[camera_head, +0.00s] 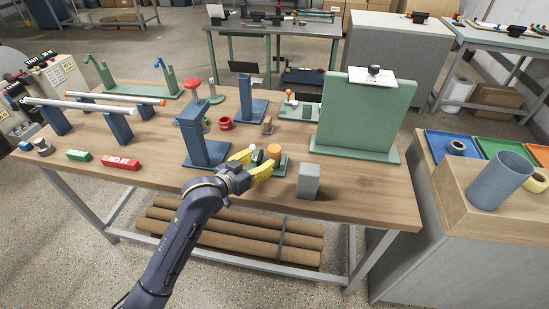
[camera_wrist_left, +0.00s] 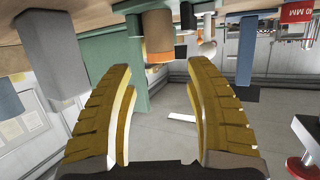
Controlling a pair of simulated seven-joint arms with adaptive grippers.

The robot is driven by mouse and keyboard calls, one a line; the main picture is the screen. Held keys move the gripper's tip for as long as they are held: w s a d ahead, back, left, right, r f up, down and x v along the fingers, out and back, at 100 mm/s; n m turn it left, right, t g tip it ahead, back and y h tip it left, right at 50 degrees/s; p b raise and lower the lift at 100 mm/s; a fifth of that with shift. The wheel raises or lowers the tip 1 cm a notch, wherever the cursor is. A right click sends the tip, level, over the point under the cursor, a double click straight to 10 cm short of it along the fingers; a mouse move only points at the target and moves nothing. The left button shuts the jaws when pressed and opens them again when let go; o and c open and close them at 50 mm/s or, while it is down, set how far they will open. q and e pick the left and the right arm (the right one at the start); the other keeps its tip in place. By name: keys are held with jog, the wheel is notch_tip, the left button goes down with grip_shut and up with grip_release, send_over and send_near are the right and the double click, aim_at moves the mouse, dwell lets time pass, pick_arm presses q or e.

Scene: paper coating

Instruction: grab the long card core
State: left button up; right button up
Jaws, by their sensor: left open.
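Several long brown card tubes (camera_head: 190,233) lie side by side on the shelf under the wooden table; which one is the long card core I cannot tell. My left gripper (camera_head: 255,163) has yellow fingers and is over the table's front part, above and apart from those tubes. In the left wrist view the gripper (camera_wrist_left: 160,68) is open with nothing between its fingers. That view looks upside down. A short orange-topped cylinder (camera_head: 274,150) stands just beyond the fingertips and also shows in the left wrist view (camera_wrist_left: 158,76). My right gripper is not in view.
A grey block (camera_head: 308,182) stands right of the gripper, a blue upright stand (camera_head: 205,150) left of it. A green panel (camera_head: 363,115) rises at the right. Two white rods (camera_head: 75,107) rest on blue supports. The table's front edge lies above the tubes.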

aim_at(270, 154)
pick_arm(q)
jog(key=shift+x, duration=4.3)
jog(key=shift+f, duration=0.1)
jog(key=c, duration=0.9)
